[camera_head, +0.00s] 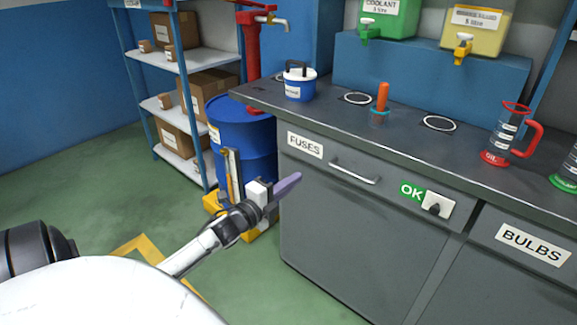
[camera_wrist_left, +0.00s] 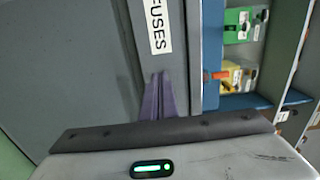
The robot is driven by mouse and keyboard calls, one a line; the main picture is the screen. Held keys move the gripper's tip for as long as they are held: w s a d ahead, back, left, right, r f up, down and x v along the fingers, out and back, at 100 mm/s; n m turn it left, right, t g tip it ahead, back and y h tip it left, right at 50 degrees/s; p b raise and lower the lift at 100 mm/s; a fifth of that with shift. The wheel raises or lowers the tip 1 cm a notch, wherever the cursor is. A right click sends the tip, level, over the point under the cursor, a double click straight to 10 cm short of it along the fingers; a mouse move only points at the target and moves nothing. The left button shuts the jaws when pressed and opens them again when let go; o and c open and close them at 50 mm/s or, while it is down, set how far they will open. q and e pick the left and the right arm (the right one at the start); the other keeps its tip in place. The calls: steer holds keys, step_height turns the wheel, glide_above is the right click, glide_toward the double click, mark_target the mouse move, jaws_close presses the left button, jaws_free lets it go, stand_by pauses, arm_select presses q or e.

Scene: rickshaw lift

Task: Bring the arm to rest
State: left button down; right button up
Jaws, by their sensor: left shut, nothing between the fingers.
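My left gripper (camera_head: 287,186) is shut and empty, its purple fingers together. It is in front of the grey cabinet, below and left of the FUSES drawer (camera_head: 323,157). In the left wrist view the shut purple fingers (camera_wrist_left: 158,97) show in front of the cabinet front, just below the FUSES label (camera_wrist_left: 157,26). My left arm reaches in from the lower left of the head view. I cannot tell from the pictures whether the fingers touch the cabinet. My right gripper is not in view.
The drawer handle (camera_head: 354,171) and an OK sign (camera_head: 412,190) are on the cabinet front. The worktop holds a blue-and-white pot (camera_head: 299,84), an orange-handled tool (camera_head: 382,98) and a red jug (camera_head: 502,137). A blue drum (camera_head: 243,140) and shelves (camera_head: 190,60) stand behind. Green floor is free at left.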

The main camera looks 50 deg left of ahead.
arm_select(q)
steer(key=shift+s, duration=0.6)
steer(key=shift+d, duration=0.1)
steer(key=s+d+f+n+g+h+p, duration=0.1)
steer(key=s+d+f+n+g, duration=0.1)
steer(key=s+d+f+n, duration=0.4)
steer(key=s+d+f+n+g+h, duration=0.1)
steer(key=s+d+f+g, duration=0.25)
steer(key=d+f, duration=0.55)
steer(key=s+d+f+n+g+h, duration=0.1)
steer(key=s+d+f+n+g, duration=0.1)
steer(key=s+d, duration=0.5)
steer(key=s+d+f+n+g+h, duration=0.1)
steer(key=s+d+n, duration=0.4)
steer(key=d, duration=0.6)
steer(key=shift+s+d+f+n+g+p, duration=0.35)
steer(key=shift+s+f+g, duration=0.1)
steer(key=shift+s, duration=0.6)
steer(key=shift+r, duration=0.1)
